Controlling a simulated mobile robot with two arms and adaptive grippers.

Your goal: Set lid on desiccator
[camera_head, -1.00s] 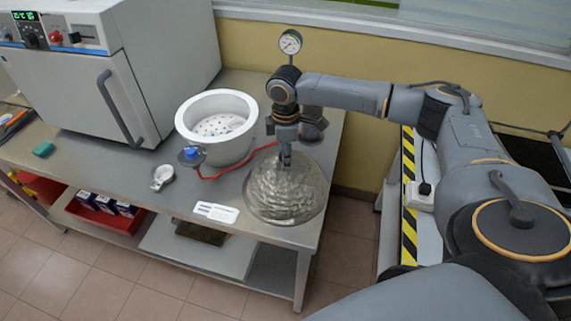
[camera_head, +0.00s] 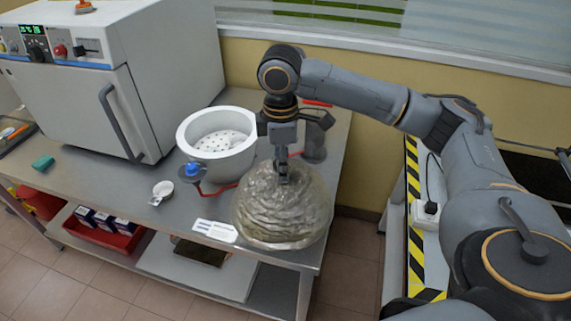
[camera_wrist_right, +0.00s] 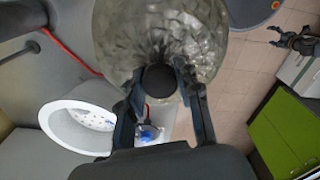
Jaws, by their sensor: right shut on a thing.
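The desiccator lid is a clear, rippled glass dome (camera_head: 268,212) with a dark knob, which shows in the right wrist view (camera_wrist_right: 158,82). My right gripper (camera_head: 283,178) is shut on the knob from above, and the dome hangs below it over the table's right end. The dome also fills the top of the right wrist view (camera_wrist_right: 205,30). The desiccator base is a white bowl (camera_head: 182,135) with a perforated plate (camera_head: 222,142) inside. It stands open, behind and left of the lid. It also shows in the right wrist view (camera_wrist_right: 52,112).
A blue-topped valve (camera_head: 193,170) with a red hose stands close by the bowl. A small white dish (camera_head: 162,190) and a label card (camera_head: 214,230) lie in front. A white oven (camera_head: 150,70) stands left. A dark cylinder (camera_head: 315,145) is behind the lid.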

